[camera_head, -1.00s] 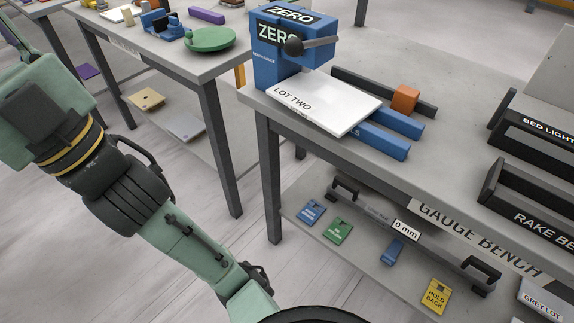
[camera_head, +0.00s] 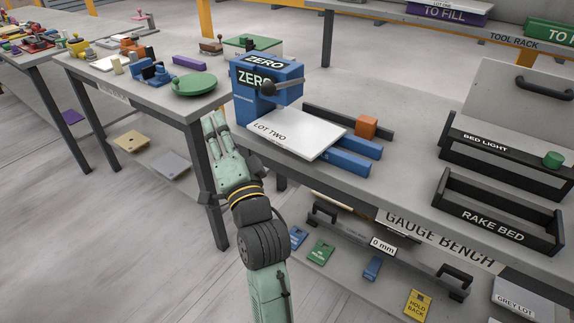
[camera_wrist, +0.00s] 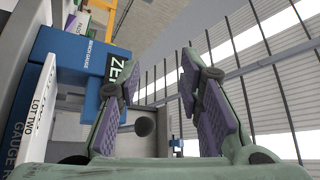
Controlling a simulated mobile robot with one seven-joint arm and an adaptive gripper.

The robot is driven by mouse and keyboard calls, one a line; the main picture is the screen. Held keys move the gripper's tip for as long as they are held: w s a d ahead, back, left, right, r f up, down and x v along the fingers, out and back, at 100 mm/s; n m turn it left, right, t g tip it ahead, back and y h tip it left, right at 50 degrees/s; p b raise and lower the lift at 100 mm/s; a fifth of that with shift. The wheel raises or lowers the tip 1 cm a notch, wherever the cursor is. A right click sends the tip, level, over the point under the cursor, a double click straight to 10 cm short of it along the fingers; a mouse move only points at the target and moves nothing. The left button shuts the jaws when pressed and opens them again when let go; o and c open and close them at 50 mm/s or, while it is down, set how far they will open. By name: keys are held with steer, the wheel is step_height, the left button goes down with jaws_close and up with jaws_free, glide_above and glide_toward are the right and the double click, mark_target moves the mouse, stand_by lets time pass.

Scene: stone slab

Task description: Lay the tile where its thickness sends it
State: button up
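The white tile marked LOT TWO (camera_head: 297,134) lies flat on the blue bench gauge marked ZERO (camera_head: 268,90), over its blue rails (camera_head: 345,160). In the wrist view the tile (camera_wrist: 35,120) shows edge-on at the left, beside the blue gauge (camera_wrist: 68,65). My gripper (camera_head: 214,122) is left of the gauge, at the bench's near left corner, apart from the tile. Its fingers (camera_wrist: 160,70) stand wide apart with nothing between them; the gauge's dark lever knob (camera_wrist: 144,127) shows beyond. The black BED LIGHT rack (camera_head: 480,138) and RAKE BED rack (camera_head: 495,215) stand at the right.
An orange block (camera_head: 367,126) sits by a dark rail behind the tile. A green cylinder (camera_head: 553,159) is at the BED LIGHT rack. A side table with a green round plate (camera_head: 194,84) stands left. The lower shelf holds coloured tags and a 0 mm bar (camera_head: 383,244).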

mark_target(282, 145)
steer(key=w+d+f+m+g+h, duration=0.1)
steer(key=d+f+m+g+h, duration=0.1)
steer(key=d+f+m+h, duration=0.75)
steer(key=w+y+b, duration=0.1)
steer(key=w+b, duration=0.1)
steer(key=w, duration=0.1)
steer(key=w+d+f+n+y+b, duration=0.1)
steer(key=w+b, duration=0.1)
steer(key=w, duration=0.1)
steer(key=w+d+y+b, duration=0.1)
steer(key=w+b, duration=0.2)
steer(key=shift+w+d+f+n+y, duration=0.1)
steer(key=shift+w+f+n+y, duration=0.05)
steer(key=shift+w+n+y, duration=0.15)
steer(key=shift+w+f, duration=0.1)
steer(key=shift+w, duration=0.45)
steer(key=shift+c, duration=0.3)
jaws_close()
